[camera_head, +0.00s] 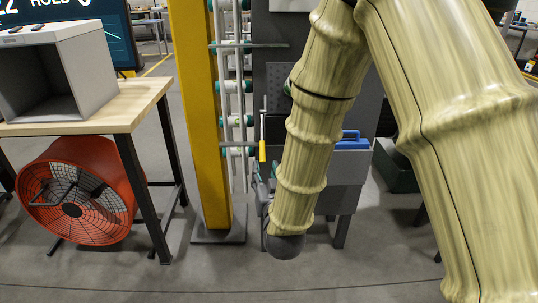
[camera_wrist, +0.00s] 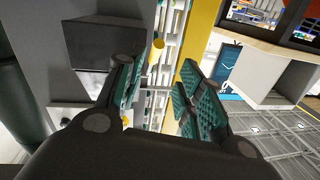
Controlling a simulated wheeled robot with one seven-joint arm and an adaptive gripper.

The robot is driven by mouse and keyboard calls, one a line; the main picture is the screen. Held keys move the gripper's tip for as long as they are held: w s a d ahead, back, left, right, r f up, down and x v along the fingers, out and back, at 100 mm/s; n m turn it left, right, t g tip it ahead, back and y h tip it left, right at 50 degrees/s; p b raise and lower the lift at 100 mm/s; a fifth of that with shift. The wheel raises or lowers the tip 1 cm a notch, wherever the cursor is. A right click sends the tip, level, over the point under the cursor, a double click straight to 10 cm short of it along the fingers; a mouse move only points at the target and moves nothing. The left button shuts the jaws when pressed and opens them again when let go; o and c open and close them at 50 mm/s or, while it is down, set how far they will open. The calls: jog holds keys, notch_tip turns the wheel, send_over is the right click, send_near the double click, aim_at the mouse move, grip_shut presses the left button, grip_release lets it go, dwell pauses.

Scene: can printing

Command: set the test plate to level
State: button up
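I cannot tell for sure which part is the test plate. A dark grey upright panel with small holes (camera_head: 284,92) stands behind my arm in the head view, partly hidden. A thin rod with a yellow handle (camera_head: 262,150) hangs at its left edge. A yellow piece also shows past the left finger in the wrist view (camera_wrist: 157,48). My gripper (camera_wrist: 166,88) is open in the wrist view, its teal ridged pads apart with nothing seen held between them. In the head view my arm hides most of my gripper.
A yellow post (camera_head: 203,120) stands left of the panel, beside a rack with green-ended rollers (camera_head: 236,87). A wooden-topped bench (camera_head: 120,108) carries a grey open box (camera_head: 90,72); an orange fan (camera_head: 78,190) is below. A blue-handled case (camera_head: 350,140) is right of my arm. Front floor is clear.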

aim_at(262, 154)
jog(key=w, duration=1)
jog(key=shift+w+a+p, duration=0.3)
jog(key=shift+a, duration=0.1)
jog(key=shift+c, duration=0.3)
grip_shut()
jog(key=shift+a, duration=0.15)
